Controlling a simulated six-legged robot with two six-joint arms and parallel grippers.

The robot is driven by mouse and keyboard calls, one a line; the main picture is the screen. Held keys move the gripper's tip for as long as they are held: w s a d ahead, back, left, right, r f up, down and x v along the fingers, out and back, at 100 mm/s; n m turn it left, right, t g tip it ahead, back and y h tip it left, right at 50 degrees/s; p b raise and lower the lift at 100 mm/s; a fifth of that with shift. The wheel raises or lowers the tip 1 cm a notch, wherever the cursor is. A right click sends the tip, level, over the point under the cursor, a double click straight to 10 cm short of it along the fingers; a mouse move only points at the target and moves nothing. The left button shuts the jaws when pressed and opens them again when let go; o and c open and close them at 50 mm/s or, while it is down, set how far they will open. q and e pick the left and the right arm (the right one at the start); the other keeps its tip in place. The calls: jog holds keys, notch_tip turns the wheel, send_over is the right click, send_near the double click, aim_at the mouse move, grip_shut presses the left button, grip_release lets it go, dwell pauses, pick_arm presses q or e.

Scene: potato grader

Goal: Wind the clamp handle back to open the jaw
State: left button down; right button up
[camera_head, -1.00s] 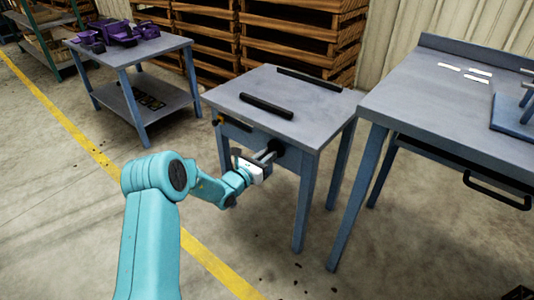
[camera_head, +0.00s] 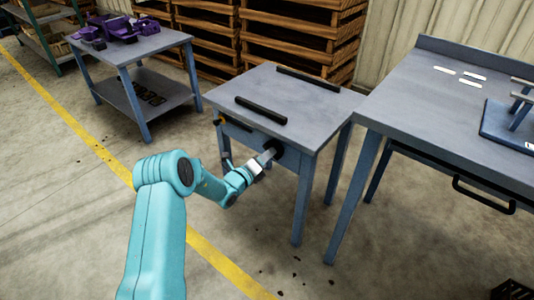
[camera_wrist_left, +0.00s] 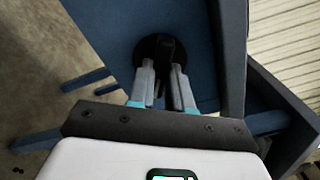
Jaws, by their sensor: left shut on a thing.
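The clamp handle is a dark knob (camera_head: 275,147) on the front of a small blue-grey table (camera_head: 320,112). In the left wrist view the round black handle (camera_wrist_left: 150,48) is straight ahead, with a raised dark bar across its middle. My left gripper (camera_head: 270,154) reaches it from the front. In the left wrist view its fingers (camera_wrist_left: 167,85) lie on both sides of the bar, shut on it. Two black jaw bars lie on the tabletop, a front one (camera_head: 261,110) and a back one (camera_head: 308,80), with a wide gap between them. My right gripper is not in view.
A larger workbench (camera_head: 420,105) with a drawer handle stands close on the right. A shelf table (camera_head: 150,45) with purple items is at the back left. Stacked wooden pallets (camera_head: 290,25) stand behind. The floor in front is open, with scattered dark bits.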

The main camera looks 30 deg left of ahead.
pick_arm(q)
jog(key=n+p, duration=0.1)
jog(key=n, duration=0.4)
jog(key=shift+n+p, duration=0.3)
jog(key=shift+n, duration=0.1)
dwell(0.4)
jog(key=c, duration=1)
grip_release()
jog(key=shift+c, duration=0.2)
jog(key=shift+s, duration=0.1)
jog(key=s+a+p, duration=0.1)
jog(key=s+p, duration=0.2)
jog(key=s, duration=1.3)
jog(key=shift+p, duration=0.3)
